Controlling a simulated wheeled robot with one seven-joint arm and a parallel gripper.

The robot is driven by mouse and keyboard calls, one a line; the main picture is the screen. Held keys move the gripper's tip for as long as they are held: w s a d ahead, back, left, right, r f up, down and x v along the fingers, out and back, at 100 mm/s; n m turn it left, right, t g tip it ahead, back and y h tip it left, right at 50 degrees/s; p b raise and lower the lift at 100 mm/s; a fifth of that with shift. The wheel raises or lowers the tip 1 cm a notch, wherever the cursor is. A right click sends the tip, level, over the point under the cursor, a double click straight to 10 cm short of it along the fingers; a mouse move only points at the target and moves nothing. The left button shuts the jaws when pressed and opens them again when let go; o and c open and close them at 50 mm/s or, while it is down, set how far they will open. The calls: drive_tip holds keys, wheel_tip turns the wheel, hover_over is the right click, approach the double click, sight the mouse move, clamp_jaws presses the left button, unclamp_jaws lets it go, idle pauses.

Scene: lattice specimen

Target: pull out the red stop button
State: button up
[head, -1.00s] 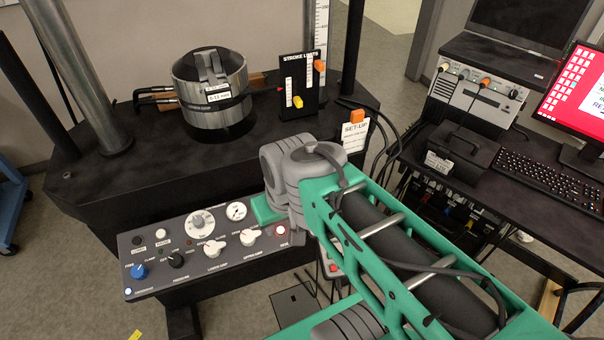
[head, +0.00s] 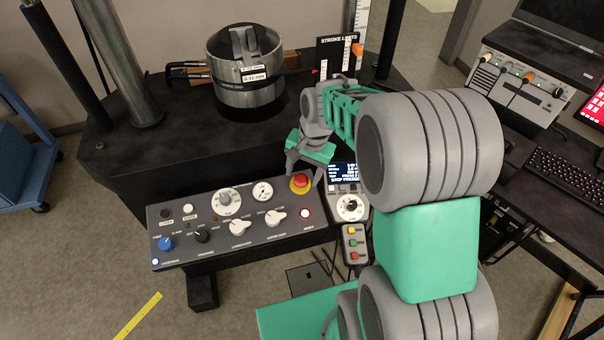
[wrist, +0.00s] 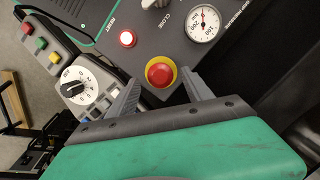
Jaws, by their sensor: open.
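The red stop button (head: 300,181) sits on a yellow ring at the right end of the grey control panel (head: 185,243). In the wrist view the red stop button (wrist: 160,73) shows in full, just beyond the fingertips and between their lines. My gripper (head: 302,172) is over the panel's back right corner, close to the button. In the wrist view my gripper (wrist: 163,86) is open, with one grey finger on each side below the button. I cannot tell whether either finger touches it. Nothing is held.
A lit reset button (head: 305,214), a gauge (head: 262,191) and several knobs share the panel. A pendant with a dial (head: 350,208) and a small box with coloured buttons (head: 355,244) stand right of it. A metal cylinder (head: 245,90) stands on the black table behind.

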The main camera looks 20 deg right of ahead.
drive_tip(key=shift+a+f, duration=0.15)
drive_tip(key=shift+f, duration=0.55)
drive_tip(key=shift+c, duration=0.5)
clamp_jaws()
drive_tip(key=shift+r, duration=0.1)
